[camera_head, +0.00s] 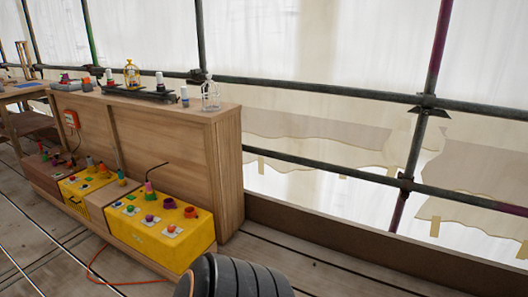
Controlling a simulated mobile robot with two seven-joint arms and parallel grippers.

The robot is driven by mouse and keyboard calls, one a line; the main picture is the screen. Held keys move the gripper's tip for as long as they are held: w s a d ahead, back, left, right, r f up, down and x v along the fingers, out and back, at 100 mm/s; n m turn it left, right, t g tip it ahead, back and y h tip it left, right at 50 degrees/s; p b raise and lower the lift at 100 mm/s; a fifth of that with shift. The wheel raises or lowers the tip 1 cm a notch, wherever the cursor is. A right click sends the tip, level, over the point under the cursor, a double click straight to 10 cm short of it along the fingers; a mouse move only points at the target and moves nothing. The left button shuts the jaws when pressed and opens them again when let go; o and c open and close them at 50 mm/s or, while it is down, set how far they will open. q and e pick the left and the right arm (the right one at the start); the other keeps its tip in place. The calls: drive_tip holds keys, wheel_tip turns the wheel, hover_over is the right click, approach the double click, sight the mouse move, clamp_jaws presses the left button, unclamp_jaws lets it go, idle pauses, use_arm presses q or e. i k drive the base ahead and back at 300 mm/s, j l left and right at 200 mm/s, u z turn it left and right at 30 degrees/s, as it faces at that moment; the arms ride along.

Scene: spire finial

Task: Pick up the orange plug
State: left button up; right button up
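I cannot tell for sure which thing is the orange plug. A small orange-red piece (170,203) stands on the top of the near yellow box (185,244), next to a purple-based piece with a black stem (149,190). Another orange-red piece (191,212) sits by that box's right end. An orange-red box (71,118) hangs on the side of the wooden cabinet (170,145). An orange cable (95,272) lies on the floor near the yellow box. Neither of my grippers is in view.
On the cabinet top are a yellow cage-like ornament (132,75), a clear one (210,97) and several small items. A second yellow box (78,188) stands farther left. Scaffold poles (425,100) and a low board (370,245) bound the right side. The plank floor (300,268) there is clear.

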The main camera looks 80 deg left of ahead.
sight(103, 170)
drive_tip(key=u, duration=3.8)
